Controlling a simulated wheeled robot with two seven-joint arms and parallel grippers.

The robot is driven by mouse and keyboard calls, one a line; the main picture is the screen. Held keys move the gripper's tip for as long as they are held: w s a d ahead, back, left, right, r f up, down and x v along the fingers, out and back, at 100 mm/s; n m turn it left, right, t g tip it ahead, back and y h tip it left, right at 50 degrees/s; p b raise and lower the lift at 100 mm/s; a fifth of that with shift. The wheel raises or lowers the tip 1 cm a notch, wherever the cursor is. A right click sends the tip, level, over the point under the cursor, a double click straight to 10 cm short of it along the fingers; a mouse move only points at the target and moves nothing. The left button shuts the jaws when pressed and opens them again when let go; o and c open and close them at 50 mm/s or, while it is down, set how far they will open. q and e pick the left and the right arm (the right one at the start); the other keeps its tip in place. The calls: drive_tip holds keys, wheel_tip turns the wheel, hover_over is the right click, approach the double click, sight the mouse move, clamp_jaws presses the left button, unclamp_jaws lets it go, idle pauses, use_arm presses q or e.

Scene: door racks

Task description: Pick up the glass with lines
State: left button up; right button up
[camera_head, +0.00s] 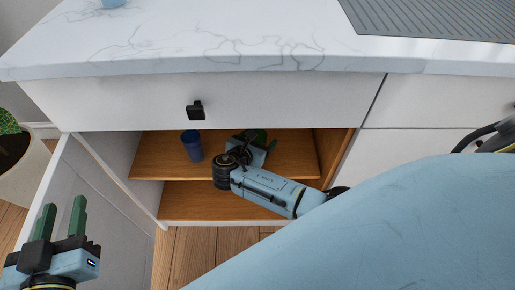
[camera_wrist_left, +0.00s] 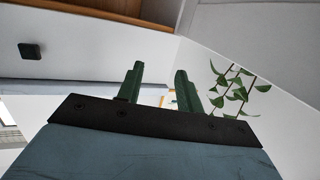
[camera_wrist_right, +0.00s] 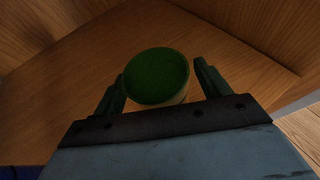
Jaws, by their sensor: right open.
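A dark green round-topped object (camera_wrist_right: 156,77) with a paler lower side stands on the wooden upper shelf (camera_head: 157,160) of an open cabinet. It is partly hidden behind my right gripper in the head view (camera_head: 260,134). My right gripper (camera_wrist_right: 158,88) is open, with its fingers on either side of the green object. I cannot tell whether they touch it. A blue glass (camera_head: 192,146) stands upright on the same shelf, to the left of my right gripper. I see no clear lines on either object. My left gripper (camera_head: 61,218) is open and empty outside the cabinet, at the lower left.
The open white cabinet door (camera_head: 84,190) is beside my left gripper. A closed drawer (camera_head: 285,100) and the marble counter (camera_head: 200,40) are above the shelf. A lower shelf (camera_head: 190,200) looks empty. A potted plant (camera_head: 20,165) stands on the floor at left.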

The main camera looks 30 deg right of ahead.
drive_tip(key=shift+w+d+f, duration=0.25)
drive_tip(key=shift+w+d, duration=0.05)
drive_tip(key=shift+d, duration=0.2)
drive_tip(key=c, duration=1.1)
use_arm(q)
drive_tip(key=r+t, duration=0.2)
drive_tip(key=r, duration=0.1)
drive_tip(key=shift+w+d, duration=0.1)
drive_tip(key=shift+d, duration=0.2)
use_arm(e)
drive_tip(key=shift+c, duration=0.2)
use_arm(q)
drive_tip(key=shift+f, duration=0.15)
use_arm(e)
drive_tip(key=shift+r, duration=0.1)
